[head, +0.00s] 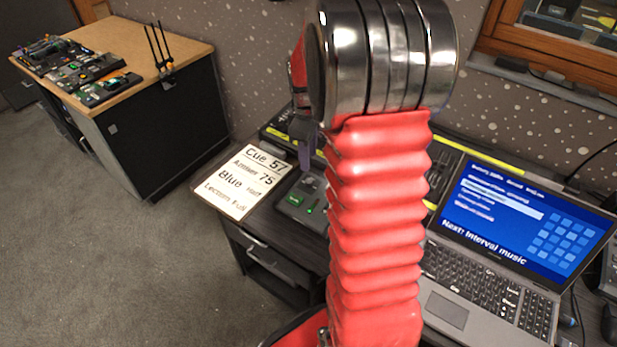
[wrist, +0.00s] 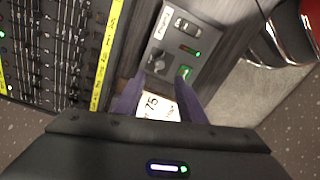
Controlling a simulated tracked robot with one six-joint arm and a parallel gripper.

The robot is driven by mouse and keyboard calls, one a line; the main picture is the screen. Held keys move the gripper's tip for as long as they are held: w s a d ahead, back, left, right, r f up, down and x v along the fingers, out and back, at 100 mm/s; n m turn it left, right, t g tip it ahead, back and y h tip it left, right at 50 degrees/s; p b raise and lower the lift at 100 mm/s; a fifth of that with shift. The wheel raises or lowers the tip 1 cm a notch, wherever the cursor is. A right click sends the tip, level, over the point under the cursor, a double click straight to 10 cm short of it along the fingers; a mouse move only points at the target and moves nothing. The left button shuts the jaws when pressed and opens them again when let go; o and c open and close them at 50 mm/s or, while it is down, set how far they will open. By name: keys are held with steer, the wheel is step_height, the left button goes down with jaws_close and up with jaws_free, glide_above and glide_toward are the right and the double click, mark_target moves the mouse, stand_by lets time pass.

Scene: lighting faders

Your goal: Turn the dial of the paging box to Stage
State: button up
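The paging box is a small dark grey box (wrist: 205,40) in the wrist view, with a "Paging" label, a switch, green lights and a dark round dial (wrist: 157,62). The dial's marks and pointer are too small to read. My gripper (wrist: 158,82) has two purple fingers, apart with nothing between them. Its tips point at the dial end of the box, with the dial just beyond them. In the head view my gripper (head: 306,150) hangs above the paging box (head: 297,207), partly hidden by my red arm. The dial is not clear there.
A cue card (head: 240,182) lies left of the box on the dark desk. A fader console (head: 450,150) runs behind, and its faders (wrist: 55,50) fill the wrist view's left. A laptop (head: 510,240) stands at right. Another desk (head: 180,48) with devices is at far left.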

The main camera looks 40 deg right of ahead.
mark_target(309, 181)
steer(key=f, duration=1)
steer(key=shift+w+d, duration=0.15)
steer(key=shift+d, duration=0.15)
steer(key=shift+c, duration=0.3)
jaws_close()
steer(key=shift+a, duration=0.3)
steer(key=shift+d, duration=0.2)
